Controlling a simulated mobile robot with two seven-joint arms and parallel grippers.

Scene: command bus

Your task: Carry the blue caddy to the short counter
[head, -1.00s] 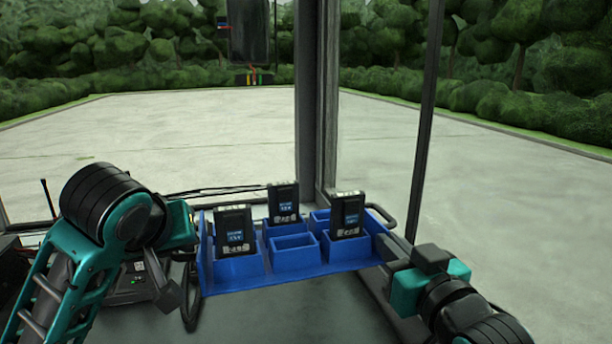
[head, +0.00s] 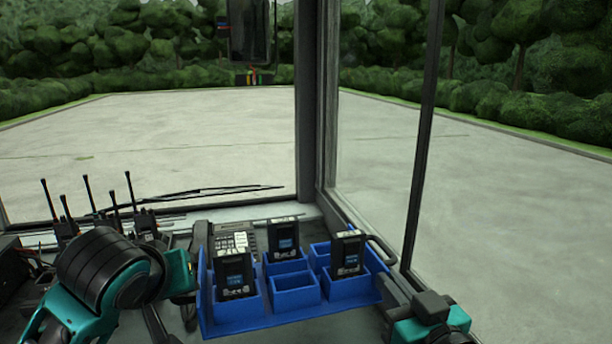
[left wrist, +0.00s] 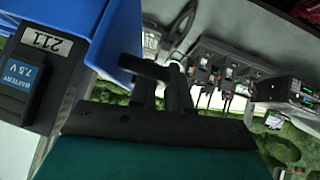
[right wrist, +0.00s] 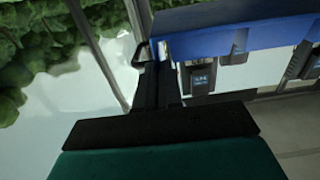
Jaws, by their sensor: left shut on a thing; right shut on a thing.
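The blue caddy (head: 262,320) is at the bottom centre of the head view, roughly level. Three black batteries with blue labels stand in it: front left (head: 233,273), back middle (head: 283,238) and right (head: 348,252). A front middle compartment looks empty. My left gripper (left wrist: 165,80) is shut on the caddy's left end; its fingers show close in the left wrist view beside the blue wall (left wrist: 115,40). My right gripper (right wrist: 157,75) is shut on the caddy's right end, beside the blue wall (right wrist: 235,30). In the head view both fingertips are mostly hidden. I cannot tell which surface is the short counter.
Several radios with antennas (head: 125,212) stand at the left, behind my left arm. A grey keypad device (head: 234,243) is behind the caddy. A dark window post (head: 308,110) rises behind, with a dark rail (head: 362,236) by the window at right.

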